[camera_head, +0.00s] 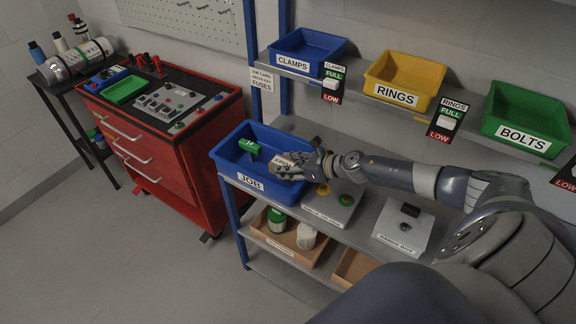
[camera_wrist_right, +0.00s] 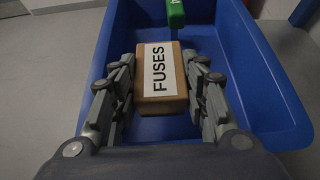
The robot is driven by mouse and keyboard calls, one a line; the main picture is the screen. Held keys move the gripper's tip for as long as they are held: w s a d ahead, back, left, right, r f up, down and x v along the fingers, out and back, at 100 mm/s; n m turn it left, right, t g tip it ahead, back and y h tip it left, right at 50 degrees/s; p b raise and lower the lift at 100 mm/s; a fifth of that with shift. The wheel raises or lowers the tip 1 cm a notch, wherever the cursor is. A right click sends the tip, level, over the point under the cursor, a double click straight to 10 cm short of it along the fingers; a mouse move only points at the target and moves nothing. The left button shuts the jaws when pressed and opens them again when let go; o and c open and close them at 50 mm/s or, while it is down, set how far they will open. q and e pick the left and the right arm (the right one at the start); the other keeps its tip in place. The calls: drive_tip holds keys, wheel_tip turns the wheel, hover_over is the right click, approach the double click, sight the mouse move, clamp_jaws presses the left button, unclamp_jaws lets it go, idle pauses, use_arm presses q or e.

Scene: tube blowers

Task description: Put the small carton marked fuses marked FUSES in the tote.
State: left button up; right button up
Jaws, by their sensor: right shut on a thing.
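The small brown carton with a white FUSES label (camera_wrist_right: 160,80) sits between the fingers of my right gripper (camera_wrist_right: 163,95), which is shut on it. In the head view the carton (camera_head: 284,161) shows at the fingertips of my right gripper (camera_head: 296,163), over the right part of the blue tote marked JOB (camera_head: 250,183). In the right wrist view the blue tote (camera_wrist_right: 268,85) lies around and beneath the carton. I cannot tell whether the carton touches the tote floor. A green part (camera_head: 249,147) is in the tote, behind the carton. My left gripper is not in view.
The tote stands on a grey shelf with a blue post (camera_head: 232,215). Blue CLAMPS (camera_head: 307,48), yellow RINGS (camera_head: 402,80) and green BOLTS (camera_head: 527,118) bins stand on the upper shelf. A red tool cart (camera_head: 165,150) is at left. Grey boxes with buttons lie right of the tote.

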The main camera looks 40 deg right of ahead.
drive_tip(key=shift+f, duration=0.35)
drive_tip(key=o, duration=1.1)
drive_tip(key=shift+r, duration=0.1)
